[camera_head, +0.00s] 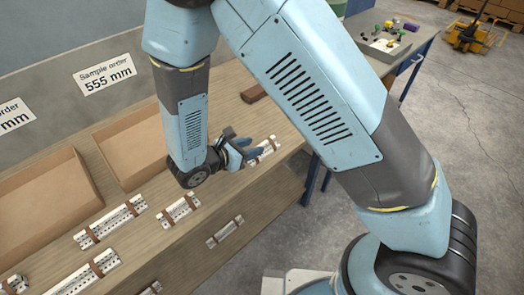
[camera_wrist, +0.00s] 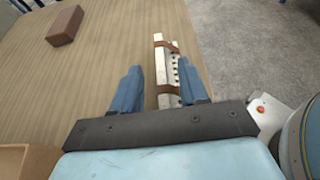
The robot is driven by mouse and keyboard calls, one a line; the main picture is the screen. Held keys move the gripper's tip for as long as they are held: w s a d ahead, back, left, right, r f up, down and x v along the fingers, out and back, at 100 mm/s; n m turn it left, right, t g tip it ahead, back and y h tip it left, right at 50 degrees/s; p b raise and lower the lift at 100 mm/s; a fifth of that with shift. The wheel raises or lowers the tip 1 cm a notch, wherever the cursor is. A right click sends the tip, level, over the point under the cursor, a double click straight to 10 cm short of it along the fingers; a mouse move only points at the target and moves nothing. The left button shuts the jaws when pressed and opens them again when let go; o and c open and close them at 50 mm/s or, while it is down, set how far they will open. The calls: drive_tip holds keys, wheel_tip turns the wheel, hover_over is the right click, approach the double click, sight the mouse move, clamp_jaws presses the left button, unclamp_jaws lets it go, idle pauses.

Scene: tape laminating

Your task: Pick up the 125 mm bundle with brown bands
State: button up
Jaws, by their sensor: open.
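In the wrist view, a white bundle (camera_wrist: 161,58) with two brown bands lies on the wooden table top near its right edge. My gripper (camera_wrist: 159,66) is open, with one blue finger on each side of the bundle's near part. Its near end is hidden by the gripper body. In the head view, this bundle (camera_head: 265,149) shows just right of my gripper (camera_head: 249,155), partly hidden by it. A short bundle with brown bands (camera_head: 178,209) and a longer one (camera_head: 110,222) lie to the left. I cannot read any bundle's length.
Two open cardboard boxes (camera_head: 132,148) stand at the back, below a sign reading "Sample order 555 mm" (camera_head: 105,74). A brown block (camera_wrist: 65,25) lies at upper left in the wrist view. Another bundle (camera_head: 225,232) is on the table's front side. More bundles lie at lower left.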

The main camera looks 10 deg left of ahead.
sight(262, 144)
drive_tip(key=x, duration=0.3)
drive_tip(key=shift+w+d+f, duration=0.2)
drive_tip(key=shift+w+f, duration=0.05)
drive_tip(key=shift+f, duration=0.05)
clamp_jaws()
